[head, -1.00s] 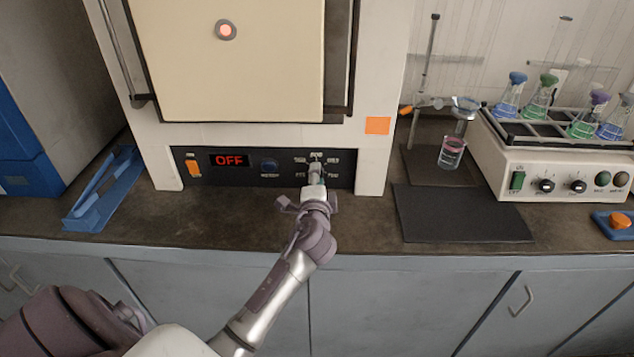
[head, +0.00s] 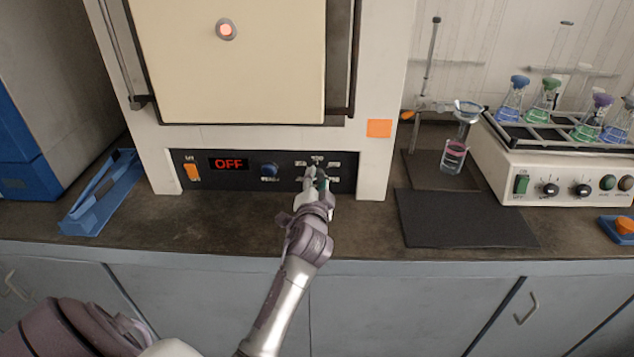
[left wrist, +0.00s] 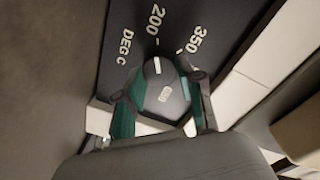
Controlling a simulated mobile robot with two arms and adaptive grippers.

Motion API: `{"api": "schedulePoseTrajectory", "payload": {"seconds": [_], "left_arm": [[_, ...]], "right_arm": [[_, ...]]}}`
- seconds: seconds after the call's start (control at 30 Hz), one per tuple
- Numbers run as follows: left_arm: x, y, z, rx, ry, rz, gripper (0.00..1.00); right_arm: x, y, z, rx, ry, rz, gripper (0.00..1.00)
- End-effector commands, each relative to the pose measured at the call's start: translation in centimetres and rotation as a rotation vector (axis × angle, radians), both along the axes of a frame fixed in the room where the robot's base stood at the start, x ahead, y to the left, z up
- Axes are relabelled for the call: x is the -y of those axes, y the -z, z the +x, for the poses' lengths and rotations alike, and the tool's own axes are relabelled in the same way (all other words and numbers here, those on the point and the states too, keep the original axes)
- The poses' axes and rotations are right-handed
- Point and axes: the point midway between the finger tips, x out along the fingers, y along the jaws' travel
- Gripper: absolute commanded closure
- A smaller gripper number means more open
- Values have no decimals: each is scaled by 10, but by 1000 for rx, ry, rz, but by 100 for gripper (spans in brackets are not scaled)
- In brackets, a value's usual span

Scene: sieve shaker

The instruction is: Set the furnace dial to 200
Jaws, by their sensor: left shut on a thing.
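The furnace (head: 385,100) stands at the back, with a black control panel (head: 215,183) along its base. The furnace dial is at the panel's right end, mostly hidden by my left gripper (head: 314,182) in the head view. In the left wrist view, the dark dial (left wrist: 168,90) sits between the green-padded fingers of my left gripper (left wrist: 164,108), which is shut on it. The dial's white pointer line is in line with the dash of the 200 label (left wrist: 156,22). The 350 label (left wrist: 196,38) is to the right. My right gripper is not in view.
The furnace display (head: 229,163) reads OFF, beside an orange switch (head: 193,172) and a blue knob (head: 269,170). A blue holder (head: 100,195) lies left. A black mat (head: 465,218), glass beaker (head: 453,157) and flask shaker (head: 560,175) stand right.

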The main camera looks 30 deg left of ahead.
Motion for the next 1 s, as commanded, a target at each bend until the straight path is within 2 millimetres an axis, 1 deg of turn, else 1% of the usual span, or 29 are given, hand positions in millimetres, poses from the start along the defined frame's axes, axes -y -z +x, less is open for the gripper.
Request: {"api": "schedulePoseTrajectory", "payload": {"seconds": [0.37,0.4,0.47,0.5,0.53,0.87,1.0], "left_arm": [[0,2,0,0,-1,-9,98],[0,2,0,0,-1,-9,56],[0,2,0,0,-1,-9,46],[0,2,0,0,-1,-8,40],[0,1,0,0,0,-8,37],[1,1,-2,1,0,-5,37],[9,0,-16,1,0,-6,37]], "right_arm": [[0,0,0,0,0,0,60],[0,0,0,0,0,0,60],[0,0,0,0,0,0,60],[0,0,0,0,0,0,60],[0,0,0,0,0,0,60],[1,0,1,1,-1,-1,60],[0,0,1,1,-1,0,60]]}}
